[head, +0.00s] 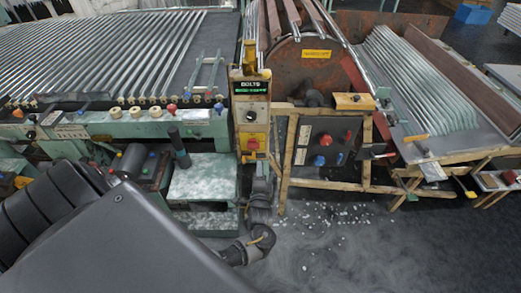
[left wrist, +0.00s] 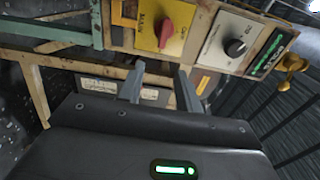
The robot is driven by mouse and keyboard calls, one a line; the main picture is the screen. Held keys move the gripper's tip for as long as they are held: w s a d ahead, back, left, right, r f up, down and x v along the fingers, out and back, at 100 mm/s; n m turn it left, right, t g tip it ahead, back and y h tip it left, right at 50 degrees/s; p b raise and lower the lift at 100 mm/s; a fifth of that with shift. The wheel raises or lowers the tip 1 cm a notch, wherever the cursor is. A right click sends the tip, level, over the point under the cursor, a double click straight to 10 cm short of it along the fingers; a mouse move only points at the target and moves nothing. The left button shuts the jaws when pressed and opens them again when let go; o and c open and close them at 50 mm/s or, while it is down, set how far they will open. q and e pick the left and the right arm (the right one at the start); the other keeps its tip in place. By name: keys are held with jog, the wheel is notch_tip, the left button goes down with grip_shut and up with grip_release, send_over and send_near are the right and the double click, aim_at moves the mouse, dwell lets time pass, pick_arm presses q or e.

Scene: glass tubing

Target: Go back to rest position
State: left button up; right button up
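My left gripper (left wrist: 158,88) shows in the left wrist view with its two grey fingers apart and nothing between them. In the head view my left arm comes in from the lower left and bends up to the gripper, just below the yellow control box (head: 252,100). The box has a green display, a dark knob (head: 250,116) and a red knob (head: 253,144). In the left wrist view the red knob (left wrist: 166,33) and the dark knob (left wrist: 235,48) lie just beyond the fingertips. I cannot tell whether the fingers touch the box. My right gripper is not in view.
A green machine (head: 110,125) with a bed of glass tubes (head: 110,55) stands on the left. A wooden frame with a dark panel (head: 327,145) stands right of the box. Another rack of tubes (head: 420,80) lies further right. The floor (head: 380,250) at lower right is clear but for scattered pale fragments.

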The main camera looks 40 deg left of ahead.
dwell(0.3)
pick_arm(q)
jog(key=s+d+f+n+g+h, duration=0.2)
jog(key=s+f+h, duration=0.15)
jog(key=f, duration=0.55)
jog(key=s+d+f+n+g+h, duration=0.2)
jog(key=s+d+f, duration=0.15)
jog(key=f, duration=0.45)
jog(key=s+d+f+n+g+h, duration=0.1)
jog(key=s+f+n+h, duration=0.2)
jog(key=f, duration=0.6)
jog(key=s+f+g, duration=0.2)
jog(key=s+f, duration=0.2)
jog(key=s, duration=0.8)
jog(key=s+d+f+n+g+h+b, duration=0.1)
jog(key=s+f+g, duration=0.2)
jog(key=s, duration=0.9)
jog(key=s+f+g+h, duration=0.1)
jog(key=s+f+g, duration=0.2)
jog(key=s+f, duration=0.4)
jog(key=s, duration=0.5)
jog(key=shift+d+f+b, duration=0.15)
jog(key=shift+d+b, duration=0.25)
